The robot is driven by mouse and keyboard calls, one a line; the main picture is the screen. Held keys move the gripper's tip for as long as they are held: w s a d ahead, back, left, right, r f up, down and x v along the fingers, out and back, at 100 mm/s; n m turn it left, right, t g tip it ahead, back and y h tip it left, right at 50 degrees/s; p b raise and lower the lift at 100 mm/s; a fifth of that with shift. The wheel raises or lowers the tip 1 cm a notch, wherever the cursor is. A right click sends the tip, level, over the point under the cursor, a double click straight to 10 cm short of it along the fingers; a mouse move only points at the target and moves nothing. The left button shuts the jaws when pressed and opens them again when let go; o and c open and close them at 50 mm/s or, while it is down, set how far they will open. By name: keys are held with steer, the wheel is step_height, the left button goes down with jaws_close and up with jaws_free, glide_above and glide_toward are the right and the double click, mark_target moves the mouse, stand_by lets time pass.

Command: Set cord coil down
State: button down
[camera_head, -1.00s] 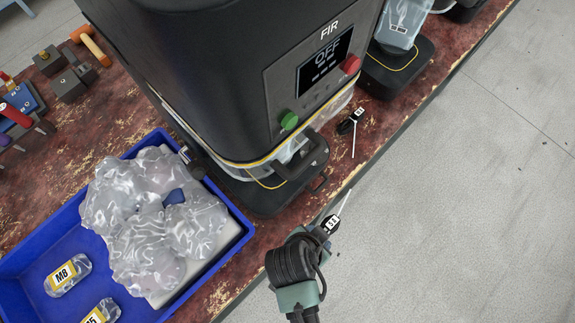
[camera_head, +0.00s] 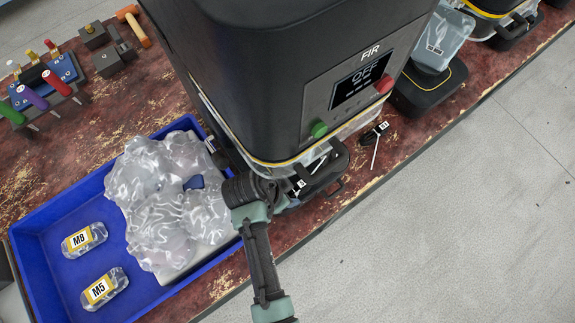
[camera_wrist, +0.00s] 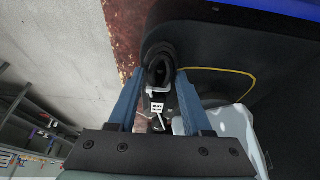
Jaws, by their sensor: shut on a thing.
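My gripper (camera_head: 258,204) is shut on the black cord coil (camera_head: 238,188). In the head view the coil is beside the lower front of the FIR machine (camera_head: 345,95), near the blue tray's right corner. In the wrist view the coil (camera_wrist: 160,62) sits between my two fingers, with a small white tag and a pale tie below it. Whether the coil touches anything beneath it cannot be told.
The blue tray (camera_head: 62,290) at left holds clear bags and packs marked M8 and M5. A black tagged plug (camera_head: 374,134) lies on the worn red bench (camera_head: 325,208), right of the machine. Tools (camera_head: 45,90) stand at upper left. Grey floor (camera_head: 470,220) lies beyond the bench edge.

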steer(key=shift+c, duration=1.7)
jaws_free()
steer(key=shift+f, duration=0.1)
steer(key=shift+v, duration=3.85)
